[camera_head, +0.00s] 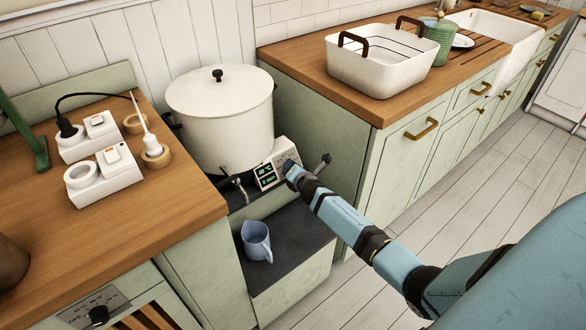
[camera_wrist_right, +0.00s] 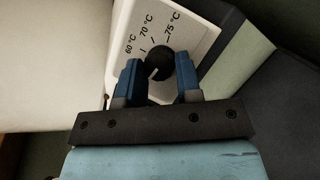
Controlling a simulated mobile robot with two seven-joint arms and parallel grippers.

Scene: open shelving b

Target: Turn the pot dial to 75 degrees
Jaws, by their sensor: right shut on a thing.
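The white pot (camera_head: 220,115) stands lidded on a low ledge between two counters. Its control box (camera_head: 282,157) carries a green display that seems to read 40 °C and 0 min. My right gripper (camera_head: 289,169) is at the face of this box. In the right wrist view, its blue fingers (camera_wrist_right: 158,72) are shut on the black dial (camera_wrist_right: 158,62), one on each side. Labels 60, 70 and 75 °C with tick marks show above the dial on the white panel (camera_wrist_right: 187,28). A short white line shows on the dial's lower left. The head view hides the dial behind the gripper.
A pot tap (camera_head: 238,183) and a metal fitting (camera_head: 322,163) flank the box. A blue jug (camera_head: 257,241) stands on the dark lower step. The left counter (camera_head: 150,215) holds power sockets; the right counter holds a white basin (camera_head: 380,70). The floor at right is clear.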

